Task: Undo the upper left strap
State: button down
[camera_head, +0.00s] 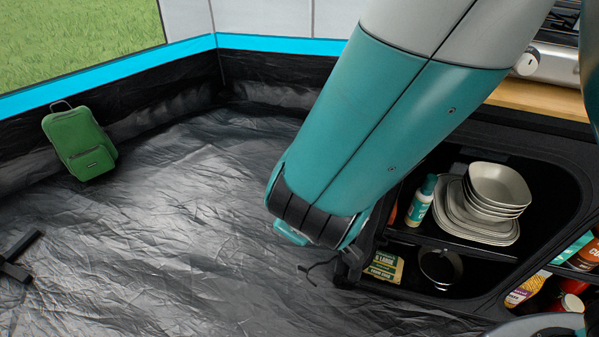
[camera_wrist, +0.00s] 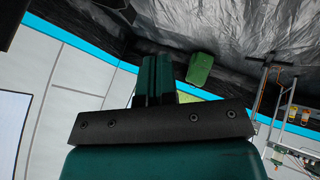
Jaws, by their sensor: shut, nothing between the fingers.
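My gripper (camera_wrist: 156,60) shows in the wrist view with its two dark green fingers together and nothing between them. In the head view my arm hides the gripper. A thin dark strap (camera_head: 318,267) sticks out at the left edge of the black kitchen cupboard (camera_head: 470,147), just below the end of my arm. I cannot tell which strap it is. My arm covers the cupboard's upper left corner, so any strap there is hidden. No strap is clear in the wrist view.
A green backpack (camera_head: 80,143) leans by the tent wall. The black floor (camera_head: 190,230) is mostly clear.

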jog(key=w+f+b, duration=0.2)
jog(key=w+f, duration=0.5)
jog(key=w, duration=0.2)
jog(key=shift+d+f, duration=0.2)
jog(key=shift+d, duration=0.25)
jog(key=shift+w+a+m+h, duration=0.15)
jog(key=shift+w+a+m, duration=0.1)
jog(key=shift+w, duration=0.3)
jog(key=shift+w+a+m+h, duration=0.15)
jog(key=shift+w+a+m, duration=0.1)
jog(key=shift+w, duration=0.25)
jog(key=shift+s+d, duration=0.15)
